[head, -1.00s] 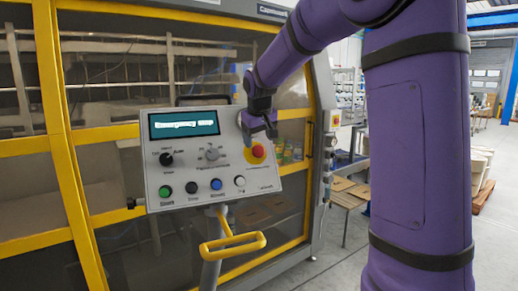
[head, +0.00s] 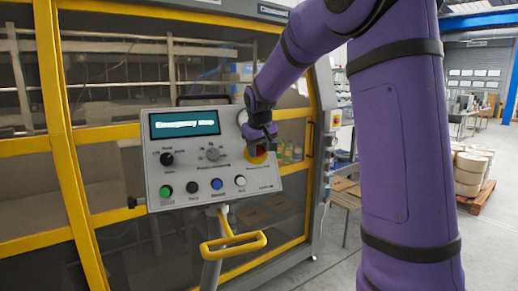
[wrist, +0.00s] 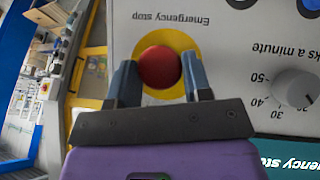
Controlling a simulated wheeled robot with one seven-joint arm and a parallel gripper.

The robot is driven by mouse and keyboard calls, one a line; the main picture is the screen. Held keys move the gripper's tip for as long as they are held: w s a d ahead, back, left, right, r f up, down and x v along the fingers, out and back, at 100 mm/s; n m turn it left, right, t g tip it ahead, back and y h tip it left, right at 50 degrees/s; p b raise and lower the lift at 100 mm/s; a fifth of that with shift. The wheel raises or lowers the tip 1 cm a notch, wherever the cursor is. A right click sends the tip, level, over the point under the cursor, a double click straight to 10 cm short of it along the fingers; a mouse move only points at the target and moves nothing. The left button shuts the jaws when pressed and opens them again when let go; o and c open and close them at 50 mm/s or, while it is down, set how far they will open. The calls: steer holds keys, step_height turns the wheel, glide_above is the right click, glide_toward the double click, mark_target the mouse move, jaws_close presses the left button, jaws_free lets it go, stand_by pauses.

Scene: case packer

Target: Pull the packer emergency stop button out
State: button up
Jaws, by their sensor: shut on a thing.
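The red emergency stop button (wrist: 159,66) sits on a round yellow plate (wrist: 174,40) on the grey control panel (head: 190,185). My gripper (wrist: 160,76) has one finger on each side of the button and is shut on it. In the head view my gripper (head: 261,143) is at the panel's right side and covers most of the button; part of the yellow plate (head: 256,159) shows below it. The panel's display (head: 184,123) reads "Emergency stop".
Selector knobs (head: 166,159) and a row of several coloured push buttons (head: 217,184) lie left of and below my gripper. A yellow handle (head: 234,245) sticks out under the panel. The packer's yellow-framed doors (head: 65,150) stand behind. Open floor lies to the right.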

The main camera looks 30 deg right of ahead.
steer(key=shift+s+a+r, duration=0.1)
steer(key=shift+s+r, duration=0.2)
steer(key=shift+s, duration=0.15)
steer(key=o, duration=1)
steer(key=v, duration=1.1)
steer(key=shift+s, duration=0.1)
steer(key=s+a+f+y, duration=0.1)
steer(key=s+a+f, duration=0.2)
steer(key=s, duration=0.7)
steer(key=s+a+f, duration=0.3)
steer(key=s+a, duration=0.2)
steer(key=s, duration=0.5)
steer(key=s+a+f+t+y, duration=0.1)
steer(key=s+a+f, duration=0.2)
steer(key=s, duration=0.7)
steer(key=shift+a+n+y, duration=0.3)
steer(key=shift+a+n, duration=0.1)
steer(key=shift+a, duration=0.4)
